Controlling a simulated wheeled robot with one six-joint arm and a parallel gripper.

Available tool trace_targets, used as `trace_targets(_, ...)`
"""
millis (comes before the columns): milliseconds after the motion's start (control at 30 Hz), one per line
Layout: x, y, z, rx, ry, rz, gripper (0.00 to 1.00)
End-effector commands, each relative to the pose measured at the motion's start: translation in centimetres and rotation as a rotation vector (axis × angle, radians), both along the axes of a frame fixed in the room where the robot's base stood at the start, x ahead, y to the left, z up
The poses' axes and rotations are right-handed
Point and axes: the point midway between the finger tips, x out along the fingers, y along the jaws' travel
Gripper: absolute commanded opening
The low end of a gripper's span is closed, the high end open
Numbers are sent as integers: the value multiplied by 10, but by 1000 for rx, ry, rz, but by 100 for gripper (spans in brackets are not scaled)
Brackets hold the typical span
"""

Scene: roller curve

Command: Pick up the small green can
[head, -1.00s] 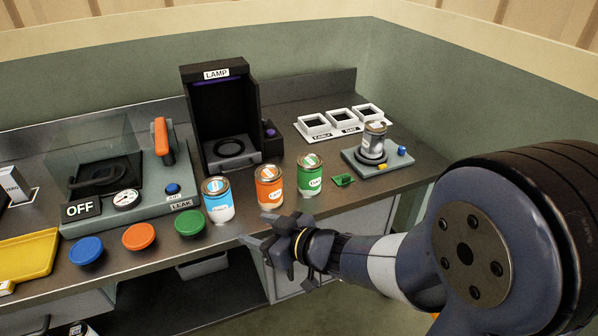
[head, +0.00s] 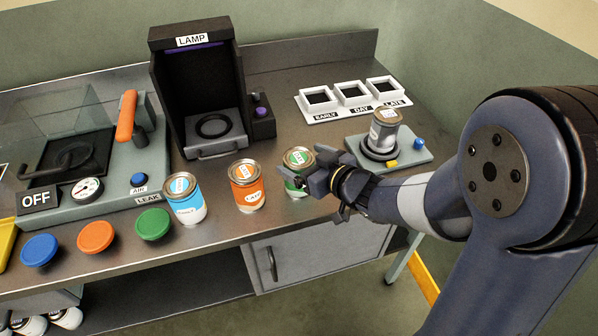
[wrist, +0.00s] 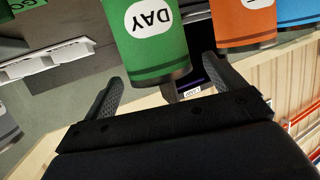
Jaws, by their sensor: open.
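The small green can (head: 296,188) stands upright near the front edge of the counter, to the right of the orange can. In the head view my gripper partly covers it. In the wrist view the green can (wrist: 147,50) shows a white label reading DAY, and it lies ahead of the fingers, roughly between their lines. My gripper (head: 311,176) is at the can's right side in the head view. In the wrist view my gripper (wrist: 160,85) has its two fingers spread apart with nothing clamped. I cannot tell whether a finger touches the can.
An orange can (head: 246,190) and a blue can (head: 184,203) stand to the left. A silver can (head: 384,132) sits on a stand at the right. A lamp box (head: 200,90) and a white tray with several slots (head: 330,115) are behind. Coloured lids (head: 153,224) lie at front left.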

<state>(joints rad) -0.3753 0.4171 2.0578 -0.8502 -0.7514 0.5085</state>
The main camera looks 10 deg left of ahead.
Motion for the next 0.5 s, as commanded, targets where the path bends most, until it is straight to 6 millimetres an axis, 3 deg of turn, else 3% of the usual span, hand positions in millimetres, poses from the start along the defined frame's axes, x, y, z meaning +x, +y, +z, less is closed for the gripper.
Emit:
trace_targets(233,18,26,-10,-1,0,2,90)
trace_targets(500,23,32,-13,-1,-1,0,90)
